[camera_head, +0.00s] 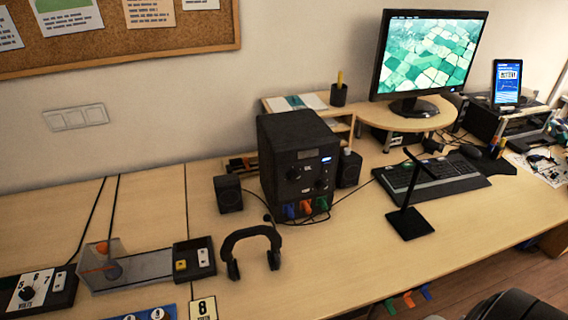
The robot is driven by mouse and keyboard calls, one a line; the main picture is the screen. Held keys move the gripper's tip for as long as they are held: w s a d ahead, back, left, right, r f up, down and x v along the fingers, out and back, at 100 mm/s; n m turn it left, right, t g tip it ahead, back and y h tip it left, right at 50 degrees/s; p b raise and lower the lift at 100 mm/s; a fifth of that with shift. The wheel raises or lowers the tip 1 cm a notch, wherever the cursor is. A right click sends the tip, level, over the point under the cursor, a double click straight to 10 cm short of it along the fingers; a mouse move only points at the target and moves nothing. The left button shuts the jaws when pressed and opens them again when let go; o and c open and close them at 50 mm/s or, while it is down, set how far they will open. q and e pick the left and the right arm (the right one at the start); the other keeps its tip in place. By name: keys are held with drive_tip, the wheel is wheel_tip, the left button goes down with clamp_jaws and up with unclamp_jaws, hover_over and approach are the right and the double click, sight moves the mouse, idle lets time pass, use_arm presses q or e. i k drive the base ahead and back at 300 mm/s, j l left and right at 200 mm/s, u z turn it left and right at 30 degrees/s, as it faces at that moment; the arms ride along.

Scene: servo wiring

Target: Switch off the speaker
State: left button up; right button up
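A large black box (285,150), likely the speaker's main unit, stands upright on the desk near the middle. Its front has dark knobs and a small lit blue indicator near the upper right. Blue, red and green parts sit along its bottom front. A small black speaker (228,194) stands to its left, and another (349,169) stands to its right. Neither of my grippers shows in the head view. The box's switch cannot be made out clearly.
Black headphones (252,235) lie in front of the box. A black stand (410,222), a keyboard (450,174) and a lit monitor (430,55) are to the right. A control panel (35,291) and trays are at left. The front middle of the desk (330,270) is clear.

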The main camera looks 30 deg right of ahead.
sight(325, 166)
drive_tip(key=z, duration=1.25)
drive_tip(key=k+j+u, duration=0.2)
drive_tip(key=i+l, duration=0.1)
